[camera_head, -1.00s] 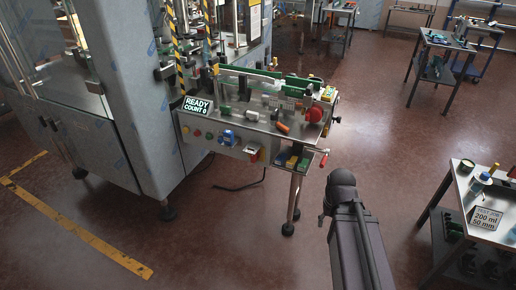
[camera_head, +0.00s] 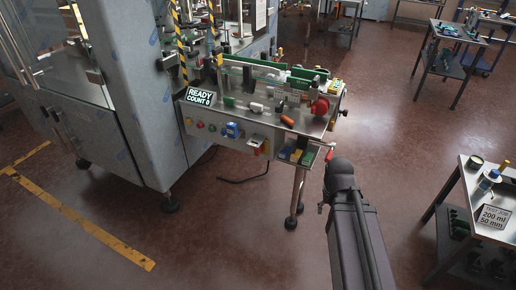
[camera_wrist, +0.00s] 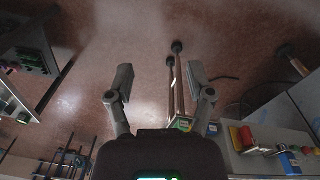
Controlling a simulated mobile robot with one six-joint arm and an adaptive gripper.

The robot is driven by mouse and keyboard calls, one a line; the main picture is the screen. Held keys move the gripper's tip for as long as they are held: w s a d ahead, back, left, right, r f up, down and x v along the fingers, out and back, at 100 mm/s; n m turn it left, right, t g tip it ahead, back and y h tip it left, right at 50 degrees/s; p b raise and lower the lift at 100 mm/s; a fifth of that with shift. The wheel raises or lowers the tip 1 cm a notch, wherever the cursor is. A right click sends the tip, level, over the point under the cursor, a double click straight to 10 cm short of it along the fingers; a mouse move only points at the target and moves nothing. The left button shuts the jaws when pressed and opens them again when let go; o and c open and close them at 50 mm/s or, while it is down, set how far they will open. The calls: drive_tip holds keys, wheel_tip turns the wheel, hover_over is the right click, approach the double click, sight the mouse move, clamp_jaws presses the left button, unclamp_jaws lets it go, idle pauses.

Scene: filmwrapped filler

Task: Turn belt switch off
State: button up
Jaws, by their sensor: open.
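The front panel (camera_head: 207,133) of the bench machine carries a row of controls. In the wrist view, the red-and-yellow switch (camera_wrist: 243,138) and the blue unit (camera_wrist: 289,163) show at the lower right. My gripper (camera_wrist: 158,88) is open and empty, its two fingers spread over the floor view, left of the switches and apart from them. In the head view my arm is right of the bench, its fingers hidden.
A bench leg (camera_head: 296,195) stands below. A side table (camera_head: 470,205) is at right; floor between is clear.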

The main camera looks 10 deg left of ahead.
drive_tip(key=w+a+f+m+t+h+b, duration=0.2)
drive_tip(key=w+a+f+t+h+b, duration=0.15)
drive_tip(key=w+b, duration=0.55)
drive_tip(key=w+a+f+m+t+h+b, duration=0.2)
drive_tip(key=w+a+f+t+h+b, duration=0.25)
drive_tip(key=w, duration=0.55)
drive_tip(key=w+a+t+b, duration=0.3)
drive_tip(key=a+b, duration=0.1)
drive_tip(key=a, duration=0.4)
drive_tip(key=w+a+t+y+b, duration=0.1)
drive_tip(key=w+a+t+b, duration=0.1)
drive_tip(key=a+b, duration=0.3)
drive_tip(key=w+a+f+t+y+b, duration=0.1)
drive_tip(key=w+a+t+b, duration=0.2)
drive_tip(key=a, duration=0.8)
drive_tip(key=shift+w+a+t+b, duration=0.3)
drive_tip(key=shift+t+b, duration=0.1)
drive_tip(key=shift+b, duration=0.4)
drive_tip(key=shift+d+f, duration=0.1)
drive_tip(key=x, duration=1.3)
drive_tip(key=shift+w+f, duration=0.2)
drive_tip(key=shift+w, duration=0.25)
clamp_jaws()
